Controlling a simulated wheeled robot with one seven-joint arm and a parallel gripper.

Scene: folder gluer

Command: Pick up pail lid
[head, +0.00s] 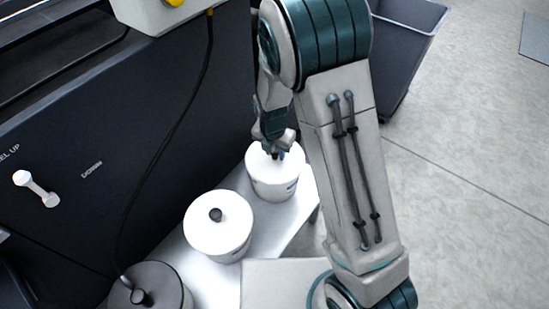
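Two white pails stand on a pale bench. The nearer pail carries a white lid (203,231) with a dark round knob in its middle. The farther pail (273,184) also has a white top, and my gripper (279,153) is right over it, pointing down. The fingertips are at or just above the middle of that top, where a knob would be hidden. I cannot tell whether they touch or hold anything. A dark grey lid (165,285) with a black knob is at the bottom left, partly cut off by the frame.
The pale bench (290,225) runs along a dark machine panel (70,130) with a white lever handle (36,188). A black cable hangs down the panel to the dark lid. A dark bin (400,50) stands at the back. The floor on the right is clear.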

